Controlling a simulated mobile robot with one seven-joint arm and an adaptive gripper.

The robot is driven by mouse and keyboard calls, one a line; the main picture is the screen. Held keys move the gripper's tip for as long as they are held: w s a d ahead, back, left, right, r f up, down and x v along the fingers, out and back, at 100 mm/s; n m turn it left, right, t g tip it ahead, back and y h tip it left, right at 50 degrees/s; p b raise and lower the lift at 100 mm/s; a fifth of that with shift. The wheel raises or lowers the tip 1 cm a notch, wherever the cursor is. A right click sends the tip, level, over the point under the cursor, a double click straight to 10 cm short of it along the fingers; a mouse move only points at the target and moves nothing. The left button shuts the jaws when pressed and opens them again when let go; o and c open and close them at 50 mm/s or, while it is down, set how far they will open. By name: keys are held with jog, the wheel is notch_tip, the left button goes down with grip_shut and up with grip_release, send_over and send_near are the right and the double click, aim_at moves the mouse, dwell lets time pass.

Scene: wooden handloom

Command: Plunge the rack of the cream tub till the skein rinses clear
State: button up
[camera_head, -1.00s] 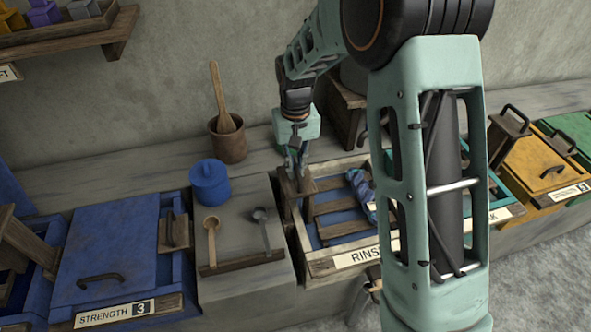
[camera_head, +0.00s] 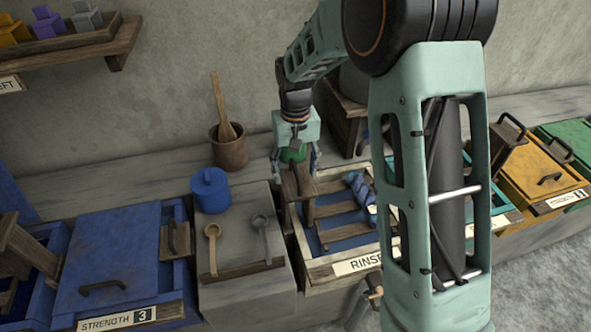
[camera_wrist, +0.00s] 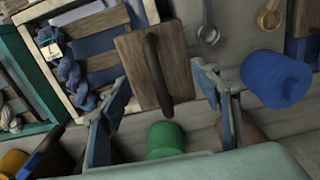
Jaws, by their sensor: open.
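The cream tub (camera_head: 325,266), labelled RINSE, holds blue liquid and a wooden slatted rack (camera_head: 335,210). The rack also shows in the wrist view (camera_wrist: 92,24). A blue skein (camera_head: 360,188) lies over the rack's right side; it shows in the wrist view (camera_wrist: 73,76) too. The rack's upright board with a dark bar handle (camera_wrist: 152,65) stands at the tub's left end. My gripper (camera_head: 294,166) is open and empty just over that handle, its fingers spread to either side in the wrist view. My arm hides the tub's right part.
A green pot (camera_wrist: 165,140) stands behind the handle. A blue lidded pot (camera_head: 211,190) and two ladles (camera_head: 212,240) are left of the tub. A blue vat (camera_head: 115,255) is further left, a yellow vat (camera_head: 530,180) to the right. A wooden crock (camera_head: 229,150) stands behind.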

jog(key=shift+o, duration=1.2)
jog(key=shift+r, duration=0.1)
jog(key=shift+r+p, duration=2.4)
jog(key=shift+r, duration=1)
